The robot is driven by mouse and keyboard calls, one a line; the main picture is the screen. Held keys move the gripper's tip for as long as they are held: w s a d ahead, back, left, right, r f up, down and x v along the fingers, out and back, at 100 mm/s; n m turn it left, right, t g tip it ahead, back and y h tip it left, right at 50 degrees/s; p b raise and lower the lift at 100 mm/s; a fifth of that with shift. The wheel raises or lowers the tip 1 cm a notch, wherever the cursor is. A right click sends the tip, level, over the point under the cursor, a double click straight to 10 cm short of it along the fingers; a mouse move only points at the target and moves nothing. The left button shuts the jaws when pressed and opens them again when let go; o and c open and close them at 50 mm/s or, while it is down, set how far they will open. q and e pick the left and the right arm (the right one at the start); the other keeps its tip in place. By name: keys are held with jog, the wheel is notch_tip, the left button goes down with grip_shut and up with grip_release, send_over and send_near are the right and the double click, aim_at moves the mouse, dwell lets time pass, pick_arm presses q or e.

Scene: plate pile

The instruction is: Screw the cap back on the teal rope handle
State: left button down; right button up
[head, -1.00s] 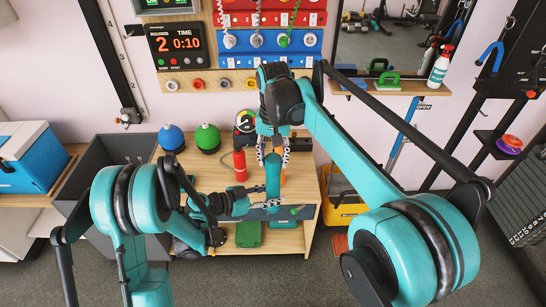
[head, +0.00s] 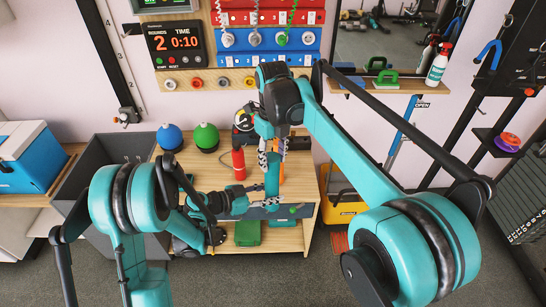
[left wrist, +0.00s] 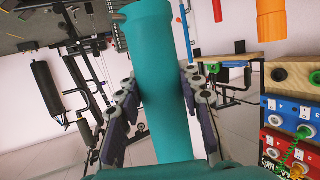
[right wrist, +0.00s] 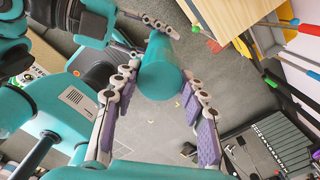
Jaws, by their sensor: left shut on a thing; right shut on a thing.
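The teal rope handle (head: 272,178) stands upright over the wooden unit in the head view. My left gripper (head: 270,204) is shut on its lower part; its fingers flank the handle (left wrist: 162,85) in the left wrist view. My right gripper (head: 272,155) comes down from above, with its fingers around the top end. In the left wrist view a wider teal piece, apparently the cap (left wrist: 146,12), sits at that end. In the right wrist view its round teal end (right wrist: 160,80) lies between the right fingers. Whether a gap remains under the cap cannot be made out.
A red bottle (head: 239,165) and an orange object (head: 281,172) stand close beside the handle. Blue (head: 170,137) and green (head: 206,137) kettlebell-like objects stand further left on the wooden unit. A grey bin (head: 88,178) is at its left, a yellow box (head: 345,208) at its right.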

jog(key=m, duration=0.2)
jog(key=shift+m, duration=0.3)
jog(key=o, duration=0.9)
jog(key=shift+r, duration=2.25)
jog(key=shift+c, duration=0.2)
